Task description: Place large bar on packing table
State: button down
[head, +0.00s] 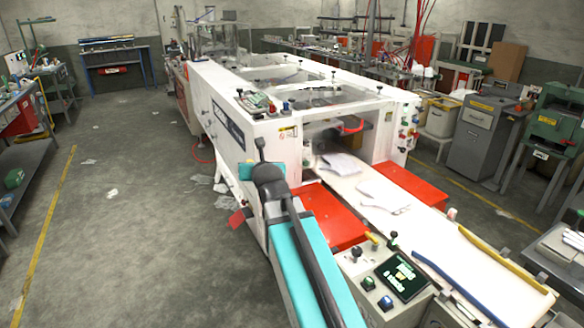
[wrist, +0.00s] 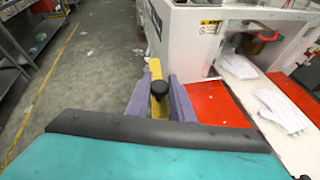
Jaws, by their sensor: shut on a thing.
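My gripper (wrist: 160,92) shows in the wrist view as two lilac fingers closed on the sides of a yellow bar (wrist: 157,71) with a round black knob on it. I take this to be the large bar; its lower part is hidden. It is held above the floor, left of the white machine. In the head view my teal and black arm hides the fingers and most of what they hold. I cannot tell for certain which table is the packing table. A table (head: 112,58) with long dark and yellow bars on top stands against the back left wall.
A workbench (head: 25,115) is at the left edge. Open floor (head: 130,180) with scraps lies between bench and machine.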

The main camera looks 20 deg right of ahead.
jog(key=a+r+n+y, duration=0.1)
jog(key=a+r+y, duration=0.1)
jog(key=a, duration=0.7)
jog(key=shift+s+r+n+p, duration=0.15)
jog(key=shift+r+n+p, duration=0.25)
jog(key=shift+d, duration=0.1)
